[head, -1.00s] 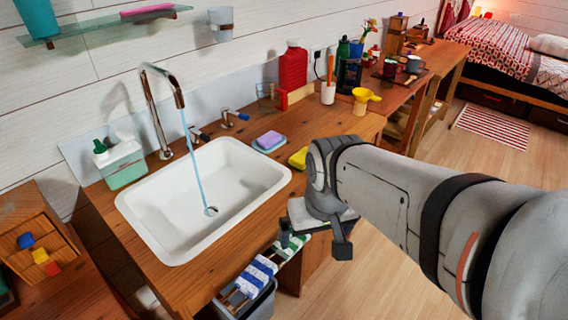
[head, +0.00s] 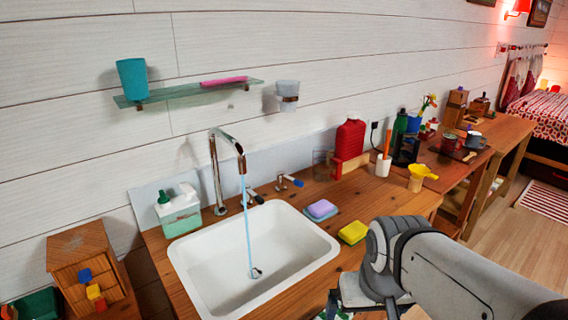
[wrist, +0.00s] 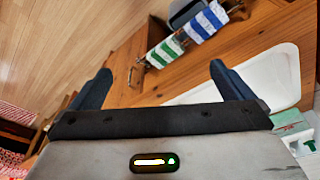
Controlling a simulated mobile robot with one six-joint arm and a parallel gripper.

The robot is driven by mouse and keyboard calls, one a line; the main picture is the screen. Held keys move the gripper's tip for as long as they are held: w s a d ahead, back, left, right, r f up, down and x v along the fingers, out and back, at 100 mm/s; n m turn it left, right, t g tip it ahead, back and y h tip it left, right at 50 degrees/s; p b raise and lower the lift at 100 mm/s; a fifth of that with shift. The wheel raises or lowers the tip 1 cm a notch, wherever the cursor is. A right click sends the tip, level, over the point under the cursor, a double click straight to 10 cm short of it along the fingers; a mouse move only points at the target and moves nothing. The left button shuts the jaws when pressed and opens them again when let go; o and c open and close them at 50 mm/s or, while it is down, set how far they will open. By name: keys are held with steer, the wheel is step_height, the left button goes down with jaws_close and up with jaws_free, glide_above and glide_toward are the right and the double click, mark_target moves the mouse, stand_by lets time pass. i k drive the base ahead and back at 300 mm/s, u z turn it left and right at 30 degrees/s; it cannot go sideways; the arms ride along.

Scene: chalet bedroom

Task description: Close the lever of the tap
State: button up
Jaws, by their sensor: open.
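The chrome tap (head: 215,172) stands behind the white sink (head: 190,272), and a thin blue stream of water (head: 248,230) runs from its spout to the drain. Two small levers are on the counter right of the tap's base: a nearer one (head: 255,196) and another with a blue tip (head: 292,180). My gripper (head: 362,304) is in front of the counter's edge, right of the sink, well away from both levers. In the wrist view my gripper (wrist: 163,84) has its fingers wide apart with nothing between them. The levers are not in the wrist view.
A soap dispenser (head: 178,212) stands left of the tap. A purple sponge (head: 321,208) and a yellow sponge (head: 352,232) lie right of the sink. A red bottle (head: 350,138) stands farther back. A glass shelf (head: 190,92) hangs above. Striped towels (wrist: 205,22) hang below the counter.

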mark_target(282, 175)
steer(key=u, duration=2.35)
steer(key=k, duration=1.2)
steer(key=z, duration=1.85)
steer(key=i, duration=1.1)
steer(key=z, duration=0.05)
